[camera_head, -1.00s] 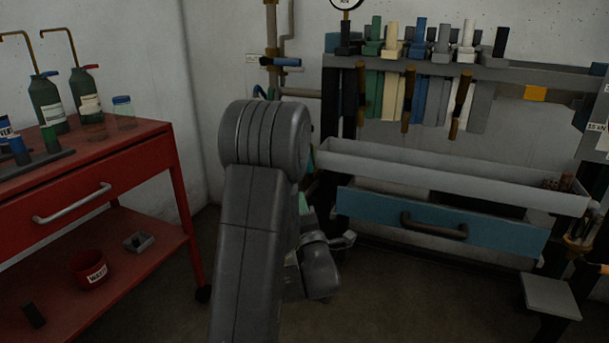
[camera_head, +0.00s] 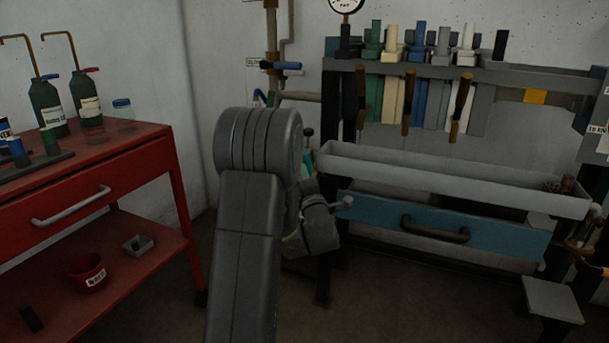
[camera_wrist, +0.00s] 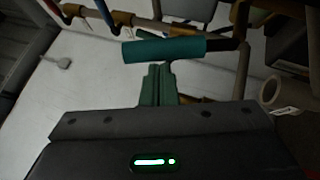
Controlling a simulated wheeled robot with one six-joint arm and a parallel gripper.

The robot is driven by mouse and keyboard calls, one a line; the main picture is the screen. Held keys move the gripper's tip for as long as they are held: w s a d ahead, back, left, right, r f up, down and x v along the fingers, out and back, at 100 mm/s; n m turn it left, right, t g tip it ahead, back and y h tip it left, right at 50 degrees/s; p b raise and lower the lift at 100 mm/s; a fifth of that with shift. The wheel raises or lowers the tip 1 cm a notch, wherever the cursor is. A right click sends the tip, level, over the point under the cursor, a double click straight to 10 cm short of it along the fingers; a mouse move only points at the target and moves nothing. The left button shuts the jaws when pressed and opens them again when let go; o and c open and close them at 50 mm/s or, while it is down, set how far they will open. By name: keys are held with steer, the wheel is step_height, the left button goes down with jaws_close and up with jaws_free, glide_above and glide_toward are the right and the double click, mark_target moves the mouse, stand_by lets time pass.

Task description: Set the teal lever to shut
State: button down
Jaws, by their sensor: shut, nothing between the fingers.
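The teal lever (camera_wrist: 165,50) shows in the wrist view as a thick teal cylinder lying across the picture, a little above its middle. My gripper (camera_wrist: 158,70) is shut and empty, its green fingers together just below the lever's grip. I cannot tell whether the fingertips touch the lever. In the head view my own arm covers the middle, and I cannot make out the lever or the gripper's fingertips there for certain.
A pipe with a blue-handled valve (camera_head: 287,65) runs up the wall behind my arm. A red cart (camera_head: 150,150) with bottles stands left. A rack (camera_head: 440,70) with hanging tools, a pale trough (camera_head: 440,178) and a blue drawer (camera_head: 480,236) stand right.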

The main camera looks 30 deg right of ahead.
mark_target(309, 161)
steer(key=r+m+g+p, duration=0.1)
steer(key=w+d+r+m+g+p, duration=0.1)
steer(key=p, duration=0.1)
steer(key=shift+w+d+r, duration=0.1)
steer(key=shift+d, duration=0.1)
steer(key=shift+w+d+g+b, duration=0.35)
steer(key=shift+d+g+b, duration=0.1)
steer(key=shift+b, duration=0.25)
steer(key=shift+w+d+r, duration=0.1)
steer(key=shift+d+r, duration=0.05)
